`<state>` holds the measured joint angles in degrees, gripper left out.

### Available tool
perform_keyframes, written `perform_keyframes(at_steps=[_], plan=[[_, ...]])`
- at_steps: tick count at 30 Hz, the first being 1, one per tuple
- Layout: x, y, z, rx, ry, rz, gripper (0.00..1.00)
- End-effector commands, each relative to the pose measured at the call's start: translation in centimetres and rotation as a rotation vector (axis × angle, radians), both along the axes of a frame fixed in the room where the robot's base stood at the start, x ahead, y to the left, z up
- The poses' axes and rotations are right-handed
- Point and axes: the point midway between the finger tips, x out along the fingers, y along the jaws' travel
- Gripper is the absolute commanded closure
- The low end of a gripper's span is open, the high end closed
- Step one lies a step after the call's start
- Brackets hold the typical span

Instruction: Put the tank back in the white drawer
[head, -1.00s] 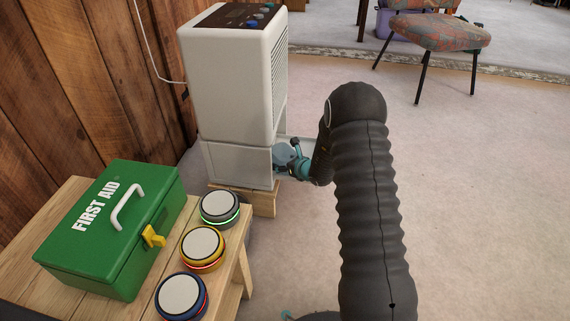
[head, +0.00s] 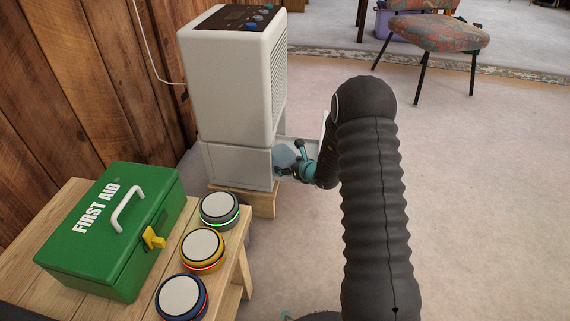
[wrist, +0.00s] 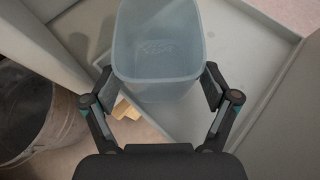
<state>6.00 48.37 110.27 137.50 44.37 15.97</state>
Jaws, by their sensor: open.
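The tank (wrist: 158,45) is a pale blue-grey, open-topped container, seen from above in the wrist view. It appears within the white drawer (wrist: 262,40), whose walls and floor show around it. I cannot see its base clearly. In the head view the tank (head: 284,157) shows small at the open drawer, low on the white appliance (head: 232,85). My gripper (wrist: 160,88) is open, with one finger on each side of the tank's near part. It also shows in the head view (head: 296,164), close beside the tank, partly hidden by my arm.
A wooden table (head: 75,195) at the left holds a green first aid box (head: 110,235) and three round buttons (head: 203,247). The appliance stands on a low wooden support (head: 262,200). A grey bucket (wrist: 25,115) is at the wrist view's left. Open floor lies right.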

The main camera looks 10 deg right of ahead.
Motion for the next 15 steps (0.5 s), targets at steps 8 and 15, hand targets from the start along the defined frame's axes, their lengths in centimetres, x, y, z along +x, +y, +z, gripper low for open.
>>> perform_keyframes(at_steps=[8,15], plan=[[-3.0,-1.5,1.9,0.000,0.000,0.000,0.14],[-3.9,-0.6,4.5,-0.031,-0.036,0.072,0.14]])
